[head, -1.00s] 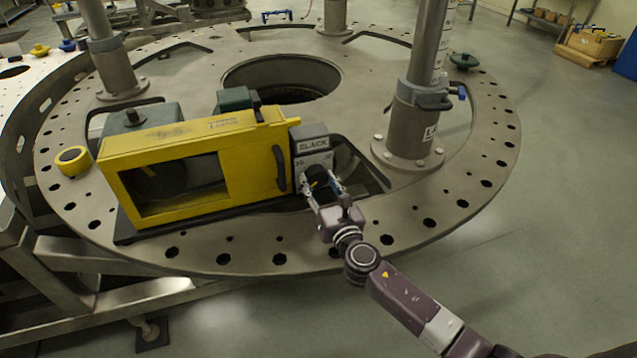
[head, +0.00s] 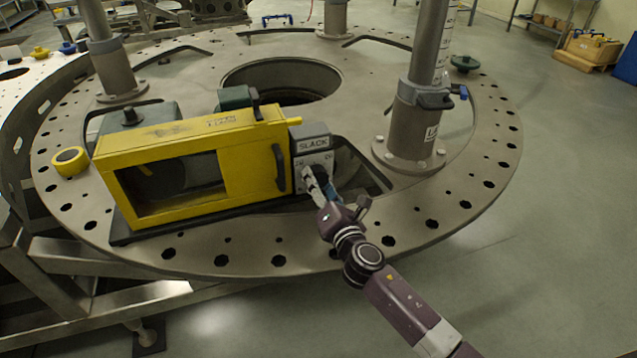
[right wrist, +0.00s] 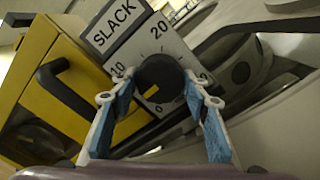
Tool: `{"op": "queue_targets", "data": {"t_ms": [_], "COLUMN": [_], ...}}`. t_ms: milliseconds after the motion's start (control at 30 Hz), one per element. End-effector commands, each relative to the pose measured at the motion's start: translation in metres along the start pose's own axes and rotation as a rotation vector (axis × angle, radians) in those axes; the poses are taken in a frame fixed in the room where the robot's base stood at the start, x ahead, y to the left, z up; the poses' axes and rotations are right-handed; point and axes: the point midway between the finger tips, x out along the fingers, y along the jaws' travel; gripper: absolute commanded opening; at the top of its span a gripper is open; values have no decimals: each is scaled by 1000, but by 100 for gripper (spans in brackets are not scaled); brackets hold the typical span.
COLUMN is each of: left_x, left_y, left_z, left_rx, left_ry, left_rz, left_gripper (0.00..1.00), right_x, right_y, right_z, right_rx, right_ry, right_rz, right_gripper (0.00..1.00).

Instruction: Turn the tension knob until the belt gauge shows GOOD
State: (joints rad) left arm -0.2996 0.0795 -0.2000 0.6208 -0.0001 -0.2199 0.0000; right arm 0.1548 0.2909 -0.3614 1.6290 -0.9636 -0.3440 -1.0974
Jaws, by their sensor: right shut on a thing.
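The belt gauge (head: 312,144) is a grey block at the right end of a yellow belt guard (head: 245,160); its display reads SLACK. It also reads SLACK in the right wrist view (right wrist: 115,22). Below the display is the black tension knob (right wrist: 160,77), with a yellow pointer mark toward its lower left and a scale with 10, 20 and 0 around it. My right gripper (head: 318,180) is shut on the knob, with a blue-padded finger on each side in the right wrist view (right wrist: 160,100). My left gripper is not in view.
The guard stands on a round steel plate (head: 400,215) with holes around its rim. A steel post (head: 407,130) with a clamp rises right of the gauge. A yellow-and-black roll (head: 70,162) lies left of the guard. Open floor is at the right.

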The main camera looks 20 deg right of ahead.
Motion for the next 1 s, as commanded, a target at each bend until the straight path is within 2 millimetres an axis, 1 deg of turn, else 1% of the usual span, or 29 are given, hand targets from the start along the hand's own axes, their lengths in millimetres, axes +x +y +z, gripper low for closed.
{"op": "queue_targets", "data": {"t_ms": [467, 500, 633, 667, 900, 1000], "left_x": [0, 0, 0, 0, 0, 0], "left_y": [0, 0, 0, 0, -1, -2], "left_z": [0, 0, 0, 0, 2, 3], "left_rx": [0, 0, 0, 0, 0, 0], "left_ry": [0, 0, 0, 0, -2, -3], "left_rz": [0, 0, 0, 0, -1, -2], "left_gripper": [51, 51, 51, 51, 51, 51], "right_x": [0, 0, 0, 0, 0, -4], "right_y": [-1, -1, -1, -1, 0, -1], "right_z": [0, 0, 0, 0, 0, -1], "right_rx": [16, 16, 16, 15, 15, 15], "right_ry": [0, 0, 0, 0, 0, 1], "right_rz": [-2, -2, -2, -2, -1, -2], "right_gripper": [18, 45, 59, 60, 60, 60]}}
